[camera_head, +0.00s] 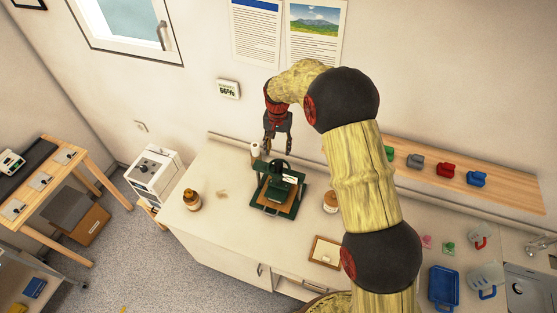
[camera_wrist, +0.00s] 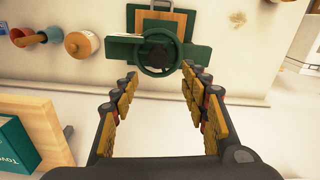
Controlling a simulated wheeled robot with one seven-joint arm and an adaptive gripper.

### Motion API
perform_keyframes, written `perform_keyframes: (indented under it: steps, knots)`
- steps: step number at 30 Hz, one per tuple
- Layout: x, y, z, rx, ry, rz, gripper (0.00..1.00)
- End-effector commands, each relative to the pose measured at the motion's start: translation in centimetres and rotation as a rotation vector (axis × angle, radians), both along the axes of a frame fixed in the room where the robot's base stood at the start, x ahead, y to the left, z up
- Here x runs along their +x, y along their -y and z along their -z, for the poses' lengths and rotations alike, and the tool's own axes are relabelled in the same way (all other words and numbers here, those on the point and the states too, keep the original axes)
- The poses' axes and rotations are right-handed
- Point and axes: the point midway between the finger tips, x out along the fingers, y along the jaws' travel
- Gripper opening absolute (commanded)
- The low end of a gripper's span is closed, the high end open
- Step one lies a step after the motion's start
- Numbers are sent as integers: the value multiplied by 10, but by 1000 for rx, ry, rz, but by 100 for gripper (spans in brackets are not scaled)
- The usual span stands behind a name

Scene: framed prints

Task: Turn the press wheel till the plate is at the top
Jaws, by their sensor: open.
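The green press (camera_head: 272,208) stands on the white counter below my gripper. Its dark round press wheel (camera_head: 280,167) is on top; in the wrist view the green wheel (camera_wrist: 137,58) with its black hub lies just beyond my fingertips. A brown wooden board (camera_wrist: 182,18) shows at the press's base. The plate's height is hidden from above by the wheel and the press top. My gripper (camera_head: 276,150) hangs above the press, and in the wrist view its fingers (camera_wrist: 159,76) are spread wide with nothing between them. They appear apart from the wheel.
A wooden frame (camera_head: 325,252) lies at the counter's front. A shelf with coloured blocks (camera_head: 445,169) is at the right. The counter's left part is mostly clear.

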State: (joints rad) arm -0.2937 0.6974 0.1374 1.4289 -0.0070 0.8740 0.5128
Motion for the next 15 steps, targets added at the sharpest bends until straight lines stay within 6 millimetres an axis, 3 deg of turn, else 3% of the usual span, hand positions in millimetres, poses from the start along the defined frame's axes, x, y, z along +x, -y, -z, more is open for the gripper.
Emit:
perform_keyframes:
  steps: [8,15]
  knots:
    - [-4,2,14,-4,-10,70,45]
    - [-5,2,49,-4,-10,69,45]
